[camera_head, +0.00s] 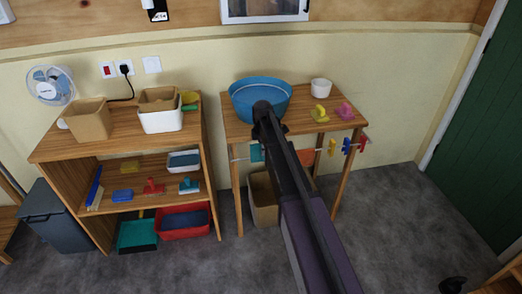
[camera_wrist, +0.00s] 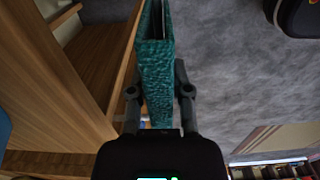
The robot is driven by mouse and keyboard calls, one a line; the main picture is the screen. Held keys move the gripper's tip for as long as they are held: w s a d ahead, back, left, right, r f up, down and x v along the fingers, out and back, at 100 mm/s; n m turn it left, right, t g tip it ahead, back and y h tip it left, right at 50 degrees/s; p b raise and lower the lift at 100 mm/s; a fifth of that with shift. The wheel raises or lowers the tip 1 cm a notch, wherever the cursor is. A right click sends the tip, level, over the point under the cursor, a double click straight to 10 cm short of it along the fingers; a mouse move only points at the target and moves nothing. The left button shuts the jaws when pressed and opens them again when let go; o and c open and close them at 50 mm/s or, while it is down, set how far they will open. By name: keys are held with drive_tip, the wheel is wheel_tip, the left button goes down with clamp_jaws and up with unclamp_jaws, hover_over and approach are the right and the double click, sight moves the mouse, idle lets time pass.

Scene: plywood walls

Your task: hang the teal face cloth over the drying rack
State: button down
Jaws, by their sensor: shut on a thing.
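The teal face cloth (camera_wrist: 157,70) fills the middle of the wrist view, upright and textured, with a narrow grey gap between its two sides at the top. My gripper (camera_wrist: 158,92) is shut on it, one dark finger on each side. In the head view a teal patch (camera_head: 257,152) shows just left of my arm, under the table's front edge. A thin pale rail (camera_head: 328,149) runs along that edge, seemingly the drying rack. I cannot tell whether the cloth touches the rail.
The wooden table (camera_head: 300,122) bears a blue basin (camera_head: 261,101), a white bowl (camera_head: 321,88) and yellow and pink items. Coloured pieces (camera_head: 347,146) hang at the rail's right end. A tan bin (camera_head: 263,200) stands below.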

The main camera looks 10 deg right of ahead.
sight(262, 157)
drive_tip(key=shift+f+b, duration=2.6)
drive_tip(key=shift+f, duration=0.2)
drive_tip(key=shift+c, duration=2.4)
unclamp_jaws()
